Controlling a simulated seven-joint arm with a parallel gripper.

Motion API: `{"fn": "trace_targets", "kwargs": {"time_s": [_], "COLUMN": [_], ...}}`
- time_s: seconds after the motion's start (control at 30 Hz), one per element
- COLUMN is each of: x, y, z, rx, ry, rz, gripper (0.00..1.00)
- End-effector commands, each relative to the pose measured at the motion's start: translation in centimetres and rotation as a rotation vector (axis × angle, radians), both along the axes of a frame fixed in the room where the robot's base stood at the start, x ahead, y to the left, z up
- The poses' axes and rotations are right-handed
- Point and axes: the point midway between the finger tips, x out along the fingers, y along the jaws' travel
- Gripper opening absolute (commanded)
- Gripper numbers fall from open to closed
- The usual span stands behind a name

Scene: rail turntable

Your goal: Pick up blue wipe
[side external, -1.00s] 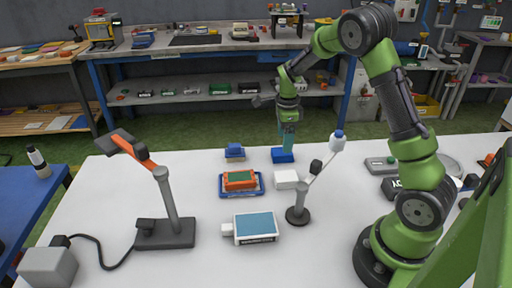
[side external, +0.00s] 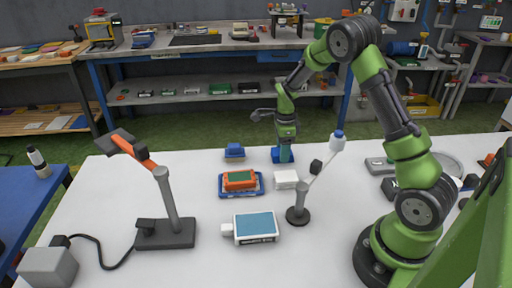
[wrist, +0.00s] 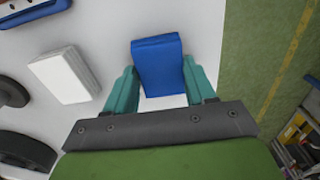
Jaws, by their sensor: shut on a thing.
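The blue wipe (wrist: 158,62) is a blue block-like pad between the two teal fingers of my gripper (wrist: 160,85) in the wrist view. In the side view the blue wipe (side external: 277,156) is at the far edge of the white table, with my gripper (side external: 285,154) pointing down around it. The fingers are shut on its two sides. I cannot tell whether the wipe is touching the table.
A white block (side external: 286,180) lies just in front of the wipe. A blue tray (side external: 259,189) holds an orange and green device (side external: 240,180), with another blue item (side external: 234,152) behind it. A small stand (side external: 298,215) with a slanted arm rises nearby. The table's far edge is close.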

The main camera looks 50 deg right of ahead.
Motion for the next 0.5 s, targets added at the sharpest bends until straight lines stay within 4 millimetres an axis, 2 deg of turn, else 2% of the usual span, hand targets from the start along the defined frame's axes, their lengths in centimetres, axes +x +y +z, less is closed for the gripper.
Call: {"fn": "trace_targets", "kwargs": {"time_s": [0.3,0.37,0.5], "x": [0.0,0.1,0.1], "y": [0.0,0.0,0.0], "z": [0.3,0.9,3.4], "rx": [-0.001,-0.001,-0.001], "ry": [-0.002,-0.003,-0.006], "rz": [0.000,0.000,0.001], "gripper": [0.25,0.25,0.25]}}
